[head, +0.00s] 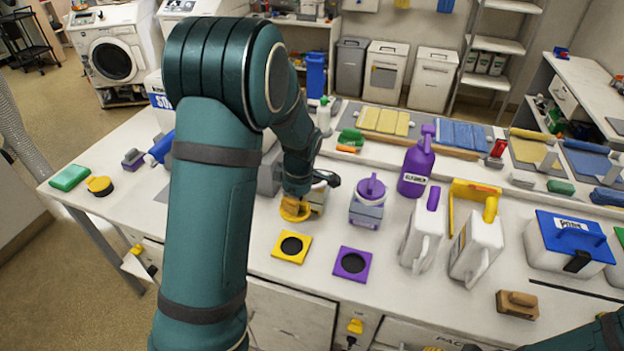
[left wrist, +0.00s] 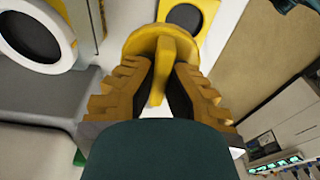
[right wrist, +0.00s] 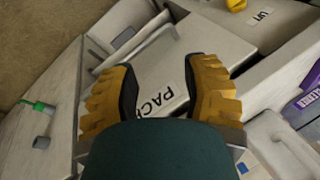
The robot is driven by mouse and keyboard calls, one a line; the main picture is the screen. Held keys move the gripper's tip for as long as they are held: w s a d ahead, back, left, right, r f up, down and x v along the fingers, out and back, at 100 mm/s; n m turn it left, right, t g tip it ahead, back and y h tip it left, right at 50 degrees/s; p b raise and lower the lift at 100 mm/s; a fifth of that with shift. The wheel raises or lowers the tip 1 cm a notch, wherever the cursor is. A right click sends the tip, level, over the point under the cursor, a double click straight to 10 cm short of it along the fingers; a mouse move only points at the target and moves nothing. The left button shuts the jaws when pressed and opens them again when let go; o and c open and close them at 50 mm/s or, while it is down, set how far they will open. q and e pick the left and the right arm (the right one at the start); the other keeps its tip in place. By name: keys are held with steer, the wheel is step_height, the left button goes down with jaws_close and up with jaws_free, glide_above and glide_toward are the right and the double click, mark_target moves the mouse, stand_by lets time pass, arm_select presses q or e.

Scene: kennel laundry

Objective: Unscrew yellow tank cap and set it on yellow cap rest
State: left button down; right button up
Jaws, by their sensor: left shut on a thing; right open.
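My left gripper (left wrist: 158,85) is shut on the upright ridge of the yellow tank cap (left wrist: 165,42). In the head view the yellow cap (head: 293,211) shows below the left gripper, behind the yellow cap rest. The yellow cap rest (head: 291,247) is a yellow square with a dark round centre, and it is empty. It also shows beyond the cap in the left wrist view (left wrist: 207,8). An open tank neck (left wrist: 35,38), a white ring around a dark hole, stands left of the cap and apart from it. My arm hides most of that tank in the head view. My right gripper (right wrist: 165,75) is open and empty.
A purple cap rest (head: 352,264) lies right of the yellow one. A tank with a purple cap (head: 371,187) stands behind it, with a purple bottle (head: 417,167) and white jugs (head: 476,246) to the right. The front counter left of the yellow rest is largely clear.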

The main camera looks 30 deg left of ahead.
mark_target(290, 218)
arm_select(q)
steer(key=s, duration=0.1)
steer(key=s+f, duration=0.1)
steer(key=s+d+f, duration=0.1)
steer(key=shift+s, duration=0.3)
steer(key=shift+a, duration=0.1)
steer(key=shift+f+b, duration=1.25)
steer(key=shift+f, duration=0.45)
steer(key=shift+f+b, duration=0.8)
steer(key=shift+f, duration=0.45)
steer(key=shift+p, duration=0.65)
steer(key=shift+f+b, duration=0.8)
steer(key=shift+f, duration=0.35)
